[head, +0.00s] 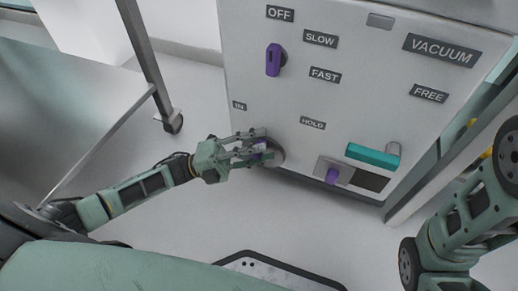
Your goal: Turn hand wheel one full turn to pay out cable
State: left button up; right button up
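A small round grey wheel (278,156) sits low on the front of the white panel (345,110), between the labels IN and HOLD. It has a purple part (260,149) at its left side. My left gripper (262,145) reaches the wheel from the left, with its fingers around the purple part. The fingers hide part of the wheel. I cannot tell whether they are closed tightly on it. No cable is visible. Links of my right arm show at the right edge, but its gripper is out of view.
A purple switch (274,60) is at the panel's upper left, near OFF, SLOW and FAST. A teal handle (372,156) and a purple knob (332,175) are at its lower right. A table (75,110) with a wheeled leg stands left. The floor between is clear.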

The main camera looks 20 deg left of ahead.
pick_arm(q)
jog(key=shift+a, duration=0.1)
jog(key=v, duration=1.2)
